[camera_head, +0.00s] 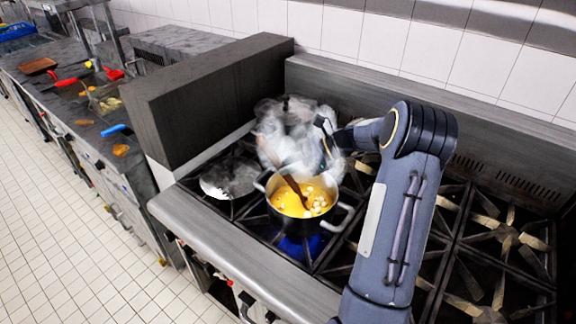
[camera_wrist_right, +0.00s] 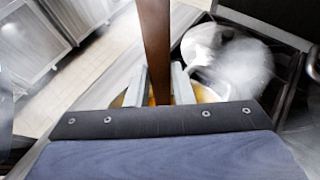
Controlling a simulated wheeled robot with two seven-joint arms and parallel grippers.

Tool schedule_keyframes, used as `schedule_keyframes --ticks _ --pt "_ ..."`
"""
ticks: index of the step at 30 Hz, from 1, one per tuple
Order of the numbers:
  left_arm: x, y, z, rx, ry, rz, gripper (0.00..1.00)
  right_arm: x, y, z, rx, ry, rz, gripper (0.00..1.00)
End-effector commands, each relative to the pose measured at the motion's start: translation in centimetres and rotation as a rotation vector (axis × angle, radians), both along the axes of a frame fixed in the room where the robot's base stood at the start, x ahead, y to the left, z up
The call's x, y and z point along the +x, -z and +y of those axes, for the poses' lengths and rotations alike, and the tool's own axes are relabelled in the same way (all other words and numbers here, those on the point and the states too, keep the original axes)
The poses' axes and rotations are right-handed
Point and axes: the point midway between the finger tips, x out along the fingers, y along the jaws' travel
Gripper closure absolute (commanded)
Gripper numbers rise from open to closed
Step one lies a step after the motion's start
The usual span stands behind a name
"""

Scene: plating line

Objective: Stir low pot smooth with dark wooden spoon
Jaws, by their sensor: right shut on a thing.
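The low pot (camera_head: 259,186) stands on a stove burner with a blue flame under it. It holds yellow-orange liquid with several pale lumps at the surface. The dark wooden spoon (camera_head: 294,186) leans in the pot, its lower end in the liquid. My right gripper (camera_wrist_right: 160,88) is shut on the spoon (camera_wrist_right: 155,40), whose handle runs up between the fingers in the right wrist view. In the head view the gripper is above the pot, mostly hidden by steam. A little yellow liquid shows behind the fingers in the wrist view. My left gripper is not in view.
A lidded pot (camera_head: 284,108) stands on the burner behind, blurred by steam. A shiny round lid or pan (camera_head: 228,178) lies left of the low pot. A tall dark panel (camera_head: 210,90) borders the stove on the left. Burners on the right are empty.

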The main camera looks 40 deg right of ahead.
Motion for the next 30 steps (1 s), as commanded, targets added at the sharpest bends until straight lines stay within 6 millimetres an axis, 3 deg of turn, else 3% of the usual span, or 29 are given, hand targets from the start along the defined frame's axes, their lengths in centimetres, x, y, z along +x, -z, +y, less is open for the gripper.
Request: schedule_keyframes --ticks 30 --pt "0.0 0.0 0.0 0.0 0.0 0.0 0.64 2.1 -7.0 3.0 -0.002 -0.001 -0.003 1.0"
